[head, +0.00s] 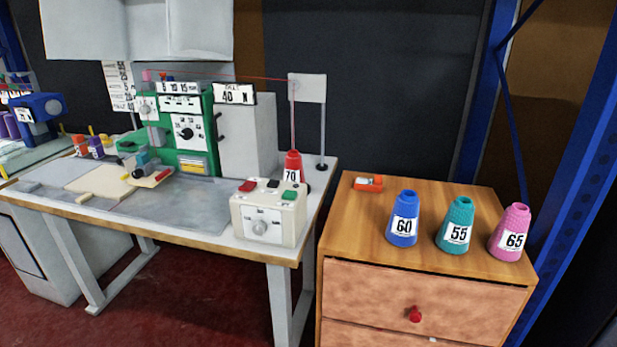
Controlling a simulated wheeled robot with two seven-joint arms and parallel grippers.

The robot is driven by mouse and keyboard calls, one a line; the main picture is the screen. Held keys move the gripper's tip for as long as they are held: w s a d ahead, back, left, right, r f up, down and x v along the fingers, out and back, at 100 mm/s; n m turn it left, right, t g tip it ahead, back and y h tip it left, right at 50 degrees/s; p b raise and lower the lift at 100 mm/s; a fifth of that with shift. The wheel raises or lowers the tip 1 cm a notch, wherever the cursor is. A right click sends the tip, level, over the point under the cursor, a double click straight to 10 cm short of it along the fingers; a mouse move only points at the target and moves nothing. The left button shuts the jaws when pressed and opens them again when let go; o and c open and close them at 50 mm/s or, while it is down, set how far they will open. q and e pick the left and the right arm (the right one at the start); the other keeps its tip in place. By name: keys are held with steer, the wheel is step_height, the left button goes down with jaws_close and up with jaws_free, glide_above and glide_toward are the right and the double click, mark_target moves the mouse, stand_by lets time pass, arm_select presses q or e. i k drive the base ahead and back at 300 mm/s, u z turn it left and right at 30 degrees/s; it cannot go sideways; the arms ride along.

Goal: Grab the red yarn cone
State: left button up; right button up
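The red yarn cone (293,163) stands upright at the right end of the sewing table (215,208), with a white label reading 70. Its lower part is partly hidden behind a cream control box (268,213). A red thread runs up from the cone to a white plate on a stand (308,89) and on left toward the green machine (185,135). Neither of my grippers shows in the head view.
A wooden drawer cabinet (345,215) stands right of the table. It carries a blue cone (403,208), a teal cone (457,215), a pink cone (512,222) and a small orange item (368,183). A blue rack post (577,175) rises at right.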

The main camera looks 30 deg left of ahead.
mark_target(293, 171)
steer(key=u, duration=2.35)
steer(key=i, duration=0.55)
steer(key=z, duration=0.05)
